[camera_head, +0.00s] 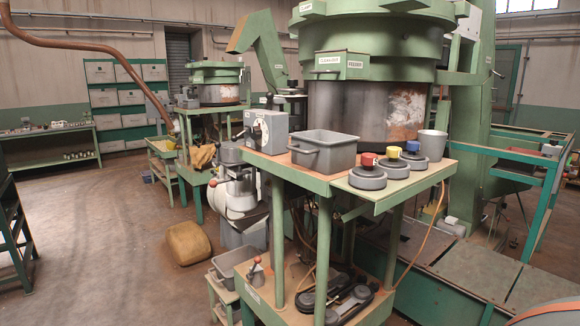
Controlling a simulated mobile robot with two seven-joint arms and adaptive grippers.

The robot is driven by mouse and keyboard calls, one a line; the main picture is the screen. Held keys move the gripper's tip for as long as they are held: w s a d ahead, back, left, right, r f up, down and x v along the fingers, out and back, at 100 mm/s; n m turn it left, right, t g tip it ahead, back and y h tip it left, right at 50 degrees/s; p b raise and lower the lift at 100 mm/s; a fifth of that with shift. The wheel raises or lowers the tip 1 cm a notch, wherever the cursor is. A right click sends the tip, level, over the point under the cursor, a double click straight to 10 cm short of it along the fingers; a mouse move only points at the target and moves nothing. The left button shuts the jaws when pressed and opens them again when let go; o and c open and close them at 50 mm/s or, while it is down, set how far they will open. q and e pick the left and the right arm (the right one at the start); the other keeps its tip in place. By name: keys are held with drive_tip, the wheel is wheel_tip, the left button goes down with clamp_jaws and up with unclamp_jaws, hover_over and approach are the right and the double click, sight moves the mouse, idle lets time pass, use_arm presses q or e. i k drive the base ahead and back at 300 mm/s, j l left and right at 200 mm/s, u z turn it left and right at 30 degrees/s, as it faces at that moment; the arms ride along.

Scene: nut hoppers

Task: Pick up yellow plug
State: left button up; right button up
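The yellow plug (394,152) is a small piece standing on top of a grey round base (391,168) on the green table (376,199). It is the middle one of three such pieces in a row. A red plug (369,159) on its own grey base (367,179) is to its left and nearer. A blue plug (413,146) on a third grey base is to its right and farther back. Neither of my grippers shows in the head view, so their state is hidden.
A grey bin (323,150) stands left of the plugs and a grey cup (432,145) right of them. A large green hopper machine (368,75) rises behind. A lower shelf (267,296) holds dark parts. Open floor (110,250) lies to the left, with a tan sack-like lump (188,242).

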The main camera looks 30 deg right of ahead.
sight(394, 153)
drive_tip(key=z, duration=1.7)
drive_tip(key=i+l+u, duration=0.1)
drive_tip(key=l, duration=0.3)
drive_tip(key=i+l+u, duration=0.15)
drive_tip(key=l, duration=0.25)
drive_tip(key=i+l+u, duration=0.1)
drive_tip(key=l, duration=0.35)
drive_tip(key=i+l+u, duration=0.1)
drive_tip(key=l, duration=0.3)
